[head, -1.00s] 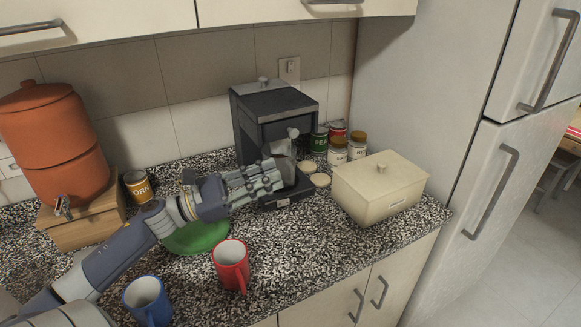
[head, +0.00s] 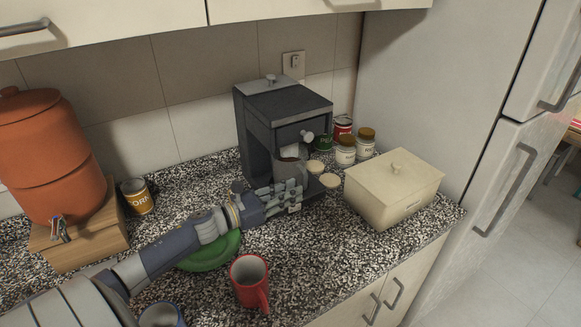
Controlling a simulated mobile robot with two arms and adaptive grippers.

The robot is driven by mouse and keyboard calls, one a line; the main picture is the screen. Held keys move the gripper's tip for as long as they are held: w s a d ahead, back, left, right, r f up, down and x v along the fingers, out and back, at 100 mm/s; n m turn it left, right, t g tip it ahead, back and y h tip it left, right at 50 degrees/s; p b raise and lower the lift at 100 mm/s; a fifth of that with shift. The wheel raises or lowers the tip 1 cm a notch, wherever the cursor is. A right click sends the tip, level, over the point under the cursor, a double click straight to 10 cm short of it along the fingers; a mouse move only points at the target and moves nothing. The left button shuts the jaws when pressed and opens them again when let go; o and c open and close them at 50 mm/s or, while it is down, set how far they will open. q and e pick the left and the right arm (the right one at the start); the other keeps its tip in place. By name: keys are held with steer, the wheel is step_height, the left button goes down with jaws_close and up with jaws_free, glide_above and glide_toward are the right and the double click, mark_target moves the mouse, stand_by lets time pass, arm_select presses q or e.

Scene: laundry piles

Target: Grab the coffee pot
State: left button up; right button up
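The coffee pot (head: 291,165) is a grey, open-topped vessel standing inside the dark coffee machine (head: 288,113), under its spout. My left gripper (head: 292,194) is in front of the machine's base, low and just below the visible part of the pot. Its fingers hide the pot's lower part. I cannot tell whether they touch the pot or how far apart they are. My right gripper is not in view.
A red mug (head: 249,281), a blue mug (head: 162,315) and a green plate (head: 208,252) are near my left arm. A cream box (head: 394,188) stands right of the machine. Jars (head: 345,151) and small cups (head: 329,181) are between them. An orange water dispenser (head: 48,150) is at left.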

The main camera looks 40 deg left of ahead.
mark_target(305, 185)
arm_select(q)
steer(key=shift+w, duration=0.3)
steer(key=shift+w+r+p, duration=0.1)
steer(key=shift+w+p, duration=0.15)
steer(key=shift+p, duration=0.05)
steer(key=p+x, duration=0.2)
steer(key=x, duration=0.2)
steer(key=shift+w, duration=0.3)
steer(key=shift+d, duration=0.1)
jaws_close()
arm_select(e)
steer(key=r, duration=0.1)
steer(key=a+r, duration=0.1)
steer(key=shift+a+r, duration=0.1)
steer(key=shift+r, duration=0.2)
